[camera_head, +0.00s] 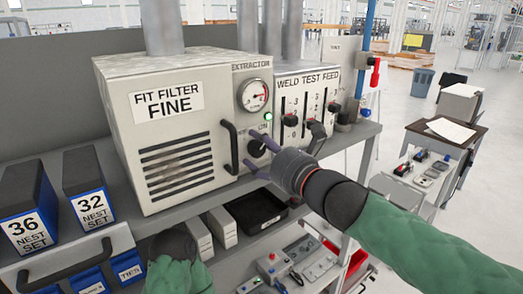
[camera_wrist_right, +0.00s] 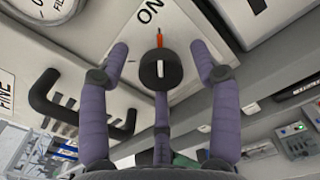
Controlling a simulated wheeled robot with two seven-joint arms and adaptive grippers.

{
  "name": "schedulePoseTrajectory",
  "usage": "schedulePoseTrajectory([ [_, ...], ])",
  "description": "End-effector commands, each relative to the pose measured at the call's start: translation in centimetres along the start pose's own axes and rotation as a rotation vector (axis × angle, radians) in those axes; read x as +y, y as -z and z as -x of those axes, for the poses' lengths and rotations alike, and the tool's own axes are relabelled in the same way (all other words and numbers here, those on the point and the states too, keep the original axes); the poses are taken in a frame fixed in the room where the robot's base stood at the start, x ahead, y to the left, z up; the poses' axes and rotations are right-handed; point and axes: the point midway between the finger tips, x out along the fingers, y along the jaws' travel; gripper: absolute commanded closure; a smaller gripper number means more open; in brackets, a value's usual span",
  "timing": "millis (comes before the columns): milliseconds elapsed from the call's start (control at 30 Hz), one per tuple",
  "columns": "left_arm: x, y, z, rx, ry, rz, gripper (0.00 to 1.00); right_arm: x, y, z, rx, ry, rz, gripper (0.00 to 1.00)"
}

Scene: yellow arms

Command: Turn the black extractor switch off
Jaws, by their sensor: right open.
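The black extractor switch (camera_head: 257,148) is a round knob on the extractor box's front, below a gauge and a lit green lamp (camera_head: 268,116). In the right wrist view the knob (camera_wrist_right: 152,75) carries a white line, lined up with an orange-red mark and the "ON" label (camera_wrist_right: 151,11). My right gripper (camera_head: 251,155) is open, its purple fingers spread around the knob; the right wrist view shows the fingers apart from it (camera_wrist_right: 163,80). My left arm's dark end (camera_head: 172,246) is low at the left; its fingers are hidden.
The extractor box (camera_head: 185,120) has a black handle (camera_head: 229,147) just left of the knob. The weld test feed box (camera_head: 307,100) with sliders stands to the right. Blue nest-set boxes (camera_head: 90,185) are at the left. A black tray (camera_head: 257,210) sits below.

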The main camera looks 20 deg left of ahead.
Motion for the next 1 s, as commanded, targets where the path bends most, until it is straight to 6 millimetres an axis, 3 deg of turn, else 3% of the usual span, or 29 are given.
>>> schedulePoseTrajectory([
  [67,0.0,0.0,0.0,0.0,0.0,0.0,0.6,0.0,0.0,0.0,0.0,0.0,0.0,0.37],
  [267,0.0,0.0,0.0,0.0,0.0,0.0,0.6,0.0,0.0,0.0,0.0,0.0,0.0,0.93],
  [667,-0.2,0.0,-0.4,0.0,0.0,0.0,0.6,0.0,-0.1,0.1,-0.004,0.0,0.049,0.93],
  [1000,-0.8,0.1,-2.1,0.0,0.0,0.0,0.6,0.0,-0.1,0.1,-0.007,0.0,0.282,0.93],
])
